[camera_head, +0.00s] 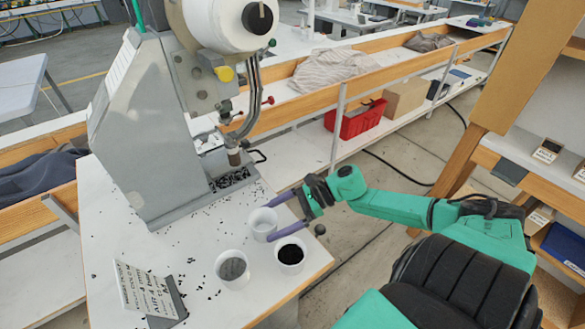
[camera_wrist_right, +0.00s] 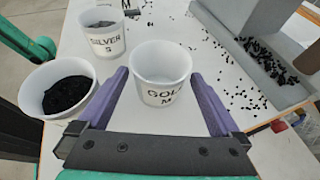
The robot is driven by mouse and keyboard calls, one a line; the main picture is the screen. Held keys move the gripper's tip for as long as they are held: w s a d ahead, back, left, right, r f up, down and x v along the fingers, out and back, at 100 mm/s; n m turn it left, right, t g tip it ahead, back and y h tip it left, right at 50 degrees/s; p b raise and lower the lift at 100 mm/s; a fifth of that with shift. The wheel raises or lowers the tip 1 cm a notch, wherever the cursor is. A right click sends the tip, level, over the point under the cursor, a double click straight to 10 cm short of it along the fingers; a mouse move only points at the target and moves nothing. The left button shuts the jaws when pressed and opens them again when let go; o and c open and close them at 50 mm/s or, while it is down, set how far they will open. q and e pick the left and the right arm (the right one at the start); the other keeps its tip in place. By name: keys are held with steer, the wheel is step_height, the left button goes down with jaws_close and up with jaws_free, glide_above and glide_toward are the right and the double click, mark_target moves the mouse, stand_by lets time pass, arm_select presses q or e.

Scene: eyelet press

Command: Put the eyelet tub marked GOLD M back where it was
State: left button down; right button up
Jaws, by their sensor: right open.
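The white eyelet tub marked GOLD M (camera_head: 261,225) stands upright on the white bench top, right of the press. Its label faces the camera in the right wrist view (camera_wrist_right: 160,75), and its inside looks pale, with no dark eyelets. My right gripper (camera_head: 269,221) is open, with one purple finger on each side of this tub. In the right wrist view a small gap shows between the tub and the fingers (camera_wrist_right: 160,78); contact is hard to judge. My left gripper is in neither view.
A tub marked SILVER S (camera_wrist_right: 104,38) with grey contents and a tub of black eyelets (camera_head: 290,262) stand close by. The grey press (camera_head: 150,130) rises at the left. A sign (camera_head: 145,290) stands at the front left. Loose black eyelets are scattered over the bench (camera_head: 110,230).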

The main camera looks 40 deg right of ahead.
steer(key=v, duration=0.6)
steer(key=shift+s+d+r+p, duration=0.2)
steer(key=shift+d+p, duration=0.1)
steer(key=shift+d+f, duration=0.1)
steer(key=w+d+f+m+t+h, duration=0.2)
steer(key=d+f+m+t+h, duration=0.5)
steer(key=d+f+m, duration=0.75)
steer(key=s+f+m+g+h, duration=0.1)
steer(key=s+f+m+h, duration=0.3)
steer(key=f+m, duration=0.6)
steer(key=s+a+f+m+g+h, duration=0.1)
steer(key=s+a+f+m+g, duration=0.1)
steer(key=s+f+m, duration=0.45)
steer(key=s+a+f+m+g+h, duration=0.1)
steer(key=s+a+f+m+g, duration=0.2)
steer(key=s+f+m, duration=0.3)
steer(key=s+a+f+m+g, duration=0.5)
steer(key=s+a+f+m, duration=0.3)
steer(key=s+a, duration=0.4)
steer(key=shift+s+a+f+m+y, duration=0.25)
steer(key=shift+a+f+m, duration=0.2)
steer(key=shift+m, duration=0.45)
